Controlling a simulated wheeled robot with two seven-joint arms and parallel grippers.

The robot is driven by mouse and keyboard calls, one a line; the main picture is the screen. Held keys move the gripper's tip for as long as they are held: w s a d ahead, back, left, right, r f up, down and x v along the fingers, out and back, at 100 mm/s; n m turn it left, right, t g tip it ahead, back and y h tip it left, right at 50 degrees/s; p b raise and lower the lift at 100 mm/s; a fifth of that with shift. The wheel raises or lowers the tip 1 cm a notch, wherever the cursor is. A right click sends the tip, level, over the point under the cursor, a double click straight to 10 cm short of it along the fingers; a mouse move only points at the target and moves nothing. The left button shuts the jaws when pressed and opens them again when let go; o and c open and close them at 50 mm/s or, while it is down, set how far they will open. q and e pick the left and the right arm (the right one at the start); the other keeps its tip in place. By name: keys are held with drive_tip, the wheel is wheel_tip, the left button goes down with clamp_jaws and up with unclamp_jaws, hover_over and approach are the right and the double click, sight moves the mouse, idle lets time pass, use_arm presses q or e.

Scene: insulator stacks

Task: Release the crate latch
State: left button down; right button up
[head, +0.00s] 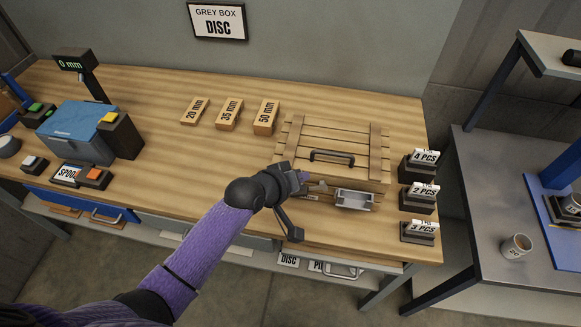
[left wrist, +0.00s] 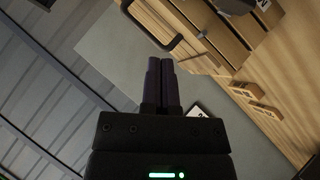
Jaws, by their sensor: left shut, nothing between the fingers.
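The wooden crate (head: 298,148) has a slatted lid with a black handle (head: 332,157) and sits at the right of the workbench. Its lid looks closed. My left gripper (head: 303,181) is at the crate's front left side, its fingers close together and empty. I cannot tell whether they touch the crate or its latch. The latch is not clearly visible; my gripper and wrist may cover it. In the left wrist view the shut fingers (left wrist: 163,85) point toward the crate (left wrist: 205,30), with the handle near them. My right gripper is out of view.
Card stands (head: 418,198) line the bench's right end. Wooden blocks (head: 228,113) stand left of the crate.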

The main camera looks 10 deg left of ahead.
use_arm(q)
drive_tip(key=v, duration=0.3)
drive_tip(key=shift+s+d+r+p, duration=0.1)
drive_tip(key=shift+s+r+p, duration=0.1)
drive_tip(key=shift+p, duration=0.1)
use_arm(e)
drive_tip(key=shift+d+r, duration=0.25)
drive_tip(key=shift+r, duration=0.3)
use_arm(q)
drive_tip(key=shift+w, duration=0.1)
